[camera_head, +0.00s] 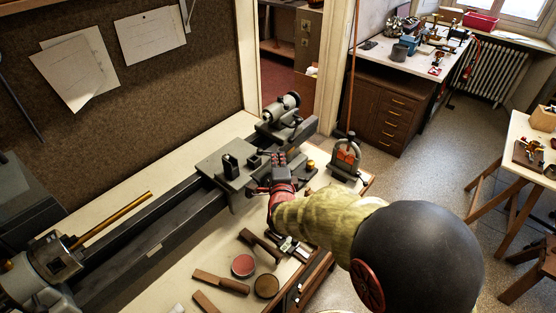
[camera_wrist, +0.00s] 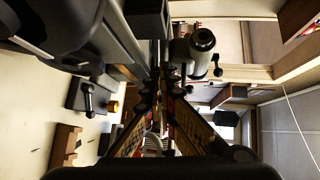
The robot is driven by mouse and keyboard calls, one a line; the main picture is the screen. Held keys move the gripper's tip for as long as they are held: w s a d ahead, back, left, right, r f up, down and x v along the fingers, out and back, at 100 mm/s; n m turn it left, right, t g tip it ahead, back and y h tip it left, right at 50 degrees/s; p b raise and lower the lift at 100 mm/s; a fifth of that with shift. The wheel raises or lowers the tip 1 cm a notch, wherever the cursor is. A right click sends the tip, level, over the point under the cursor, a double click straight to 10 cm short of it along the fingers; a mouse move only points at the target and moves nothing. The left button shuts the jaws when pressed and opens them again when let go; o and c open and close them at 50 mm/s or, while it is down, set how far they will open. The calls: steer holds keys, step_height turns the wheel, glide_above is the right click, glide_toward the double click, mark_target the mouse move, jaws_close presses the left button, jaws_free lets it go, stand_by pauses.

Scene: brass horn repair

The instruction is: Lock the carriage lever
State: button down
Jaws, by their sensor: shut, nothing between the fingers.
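The grey lathe carriage (camera_head: 222,172) sits across the dark bed on the bench, left of the tailstock (camera_head: 282,108). My gripper (camera_head: 254,189) is at the carriage's front right edge. It is shut and empty; in the wrist view its fingers (camera_wrist: 158,82) converge near the dark lathe parts. A small dark handle with a rounded end (camera_wrist: 88,100) stands on a grey block left of the fingers, apart from them. I cannot tell whether it is the carriage lever. Contact at the fingertips is unclear.
The tailstock also shows close to the fingers in the wrist view (camera_wrist: 202,42). A brass knob (camera_head: 310,164) is right of the carriage. A mallet (camera_head: 220,283), a red round tin (camera_head: 243,265) and other tools lie in front. A brass rod (camera_head: 112,219) extends from the headstock.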

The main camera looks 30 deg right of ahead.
steer(key=shift+w+d+b, duration=0.1)
steer(key=shift+w+b, duration=0.05)
steer(key=shift+b, duration=0.2)
steer(key=shift+w+d+b, duration=0.25)
steer(key=shift+b, duration=0.55)
